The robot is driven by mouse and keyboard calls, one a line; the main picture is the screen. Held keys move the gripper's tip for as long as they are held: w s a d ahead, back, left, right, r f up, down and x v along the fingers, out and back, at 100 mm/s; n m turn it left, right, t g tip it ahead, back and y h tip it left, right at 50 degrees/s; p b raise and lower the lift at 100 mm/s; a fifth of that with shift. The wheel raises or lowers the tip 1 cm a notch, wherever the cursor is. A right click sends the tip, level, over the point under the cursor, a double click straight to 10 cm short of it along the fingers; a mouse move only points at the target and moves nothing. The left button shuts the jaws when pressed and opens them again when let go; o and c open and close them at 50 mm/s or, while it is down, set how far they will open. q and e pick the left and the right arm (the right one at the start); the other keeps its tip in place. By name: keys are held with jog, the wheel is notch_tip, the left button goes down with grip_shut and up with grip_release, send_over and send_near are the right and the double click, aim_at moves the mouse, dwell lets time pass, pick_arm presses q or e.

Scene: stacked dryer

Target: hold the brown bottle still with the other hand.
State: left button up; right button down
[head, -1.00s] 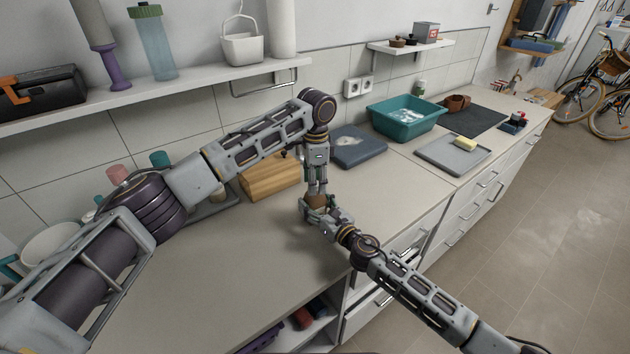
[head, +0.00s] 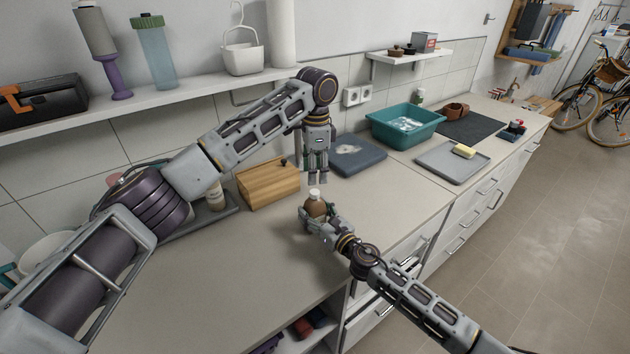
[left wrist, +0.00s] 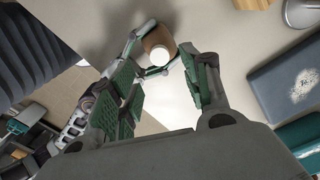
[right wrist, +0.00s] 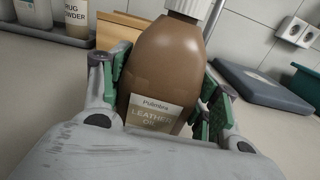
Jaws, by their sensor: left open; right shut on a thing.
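The brown bottle (head: 314,205) stands upright on the counter with its white cap on. In the right wrist view the bottle (right wrist: 162,75) carries a label reading "Leather Oil". My right gripper (head: 312,220) is shut around the lower body of the bottle, one finger on each side. My left gripper (head: 316,180) points down above the bottle, open and empty, apart from the cap. In the left wrist view the bottle's white cap (left wrist: 159,57) shows beyond the open fingers of my left gripper (left wrist: 165,85).
A wooden box (head: 268,186) stands left of the bottle. A blue-grey scale-like slab (head: 358,155) and a teal basin (head: 405,124) lie behind to the right. A grey tray with a sponge (head: 452,163) is farther right. The counter's front edge is close to the bottle.

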pick_arm(q)
jog(key=shift+r, duration=2.55)
pick_arm(e)
jog(key=shift+f, duration=0.15)
jog(key=shift+c, duration=1.6)
grip_release()
pick_arm(q)
jog(key=shift+w, duration=0.1)
pick_arm(e)
jog(key=shift+s+d, duration=0.1)
jog(key=shift+s, duration=0.05)
jog(key=shift+v, duration=5.8)
pick_arm(q)
jog(key=shift+d+f, duration=0.1)
pick_arm(e)
jog(key=shift+s+d, duration=0.1)
jog(key=shift+s, duration=0.05)
